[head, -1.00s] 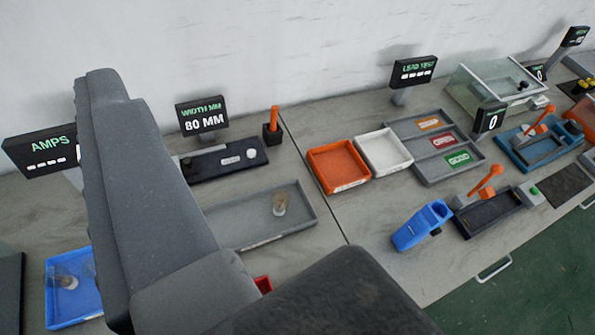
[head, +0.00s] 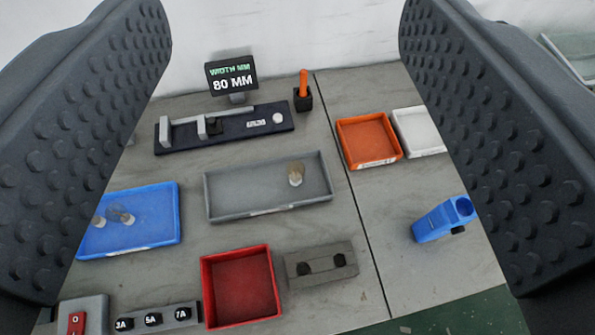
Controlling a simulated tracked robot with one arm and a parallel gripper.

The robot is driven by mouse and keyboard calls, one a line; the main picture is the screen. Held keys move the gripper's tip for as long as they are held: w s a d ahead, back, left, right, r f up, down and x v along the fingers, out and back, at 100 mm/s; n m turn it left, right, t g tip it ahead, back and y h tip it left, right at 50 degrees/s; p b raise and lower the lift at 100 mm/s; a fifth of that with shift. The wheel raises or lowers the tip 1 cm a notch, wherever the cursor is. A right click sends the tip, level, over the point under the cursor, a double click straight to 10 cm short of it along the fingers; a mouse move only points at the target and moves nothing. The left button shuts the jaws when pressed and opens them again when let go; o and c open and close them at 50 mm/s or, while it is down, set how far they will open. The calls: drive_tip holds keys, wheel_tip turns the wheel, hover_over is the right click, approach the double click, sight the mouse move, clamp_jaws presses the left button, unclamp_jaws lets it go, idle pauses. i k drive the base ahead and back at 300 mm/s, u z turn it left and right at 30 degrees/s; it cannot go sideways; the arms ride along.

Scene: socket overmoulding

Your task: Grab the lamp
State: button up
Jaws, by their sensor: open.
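A small lamp-like piece (head: 296,174) with a brownish translucent top and pale base stands toward the right end of the grey tray (head: 225,213). Similar clear pieces (head: 121,215) are in the blue tray (head: 150,245) at left, one partly hidden by my left finger. I cannot tell which is the task's lamp. My gripper (head: 283,150) is open and empty, its studded fingers wide apart at both sides of the view.
A red tray (head: 206,290) and a grey block with two dark knobs (head: 320,250) are in front. A width gauge (head: 225,138) with an 80 MM display (head: 232,76) stands behind. Orange (head: 368,163) and white trays and a blue tool (head: 435,224) are at right.

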sight(295, 169)
drive_tip(key=u, duration=1.15)
drive_tip(key=k, duration=1.15)
drive_tip(key=z, duration=0.85)
drive_tip(key=i, duration=1)
drive_tip(key=u, duration=0.05)
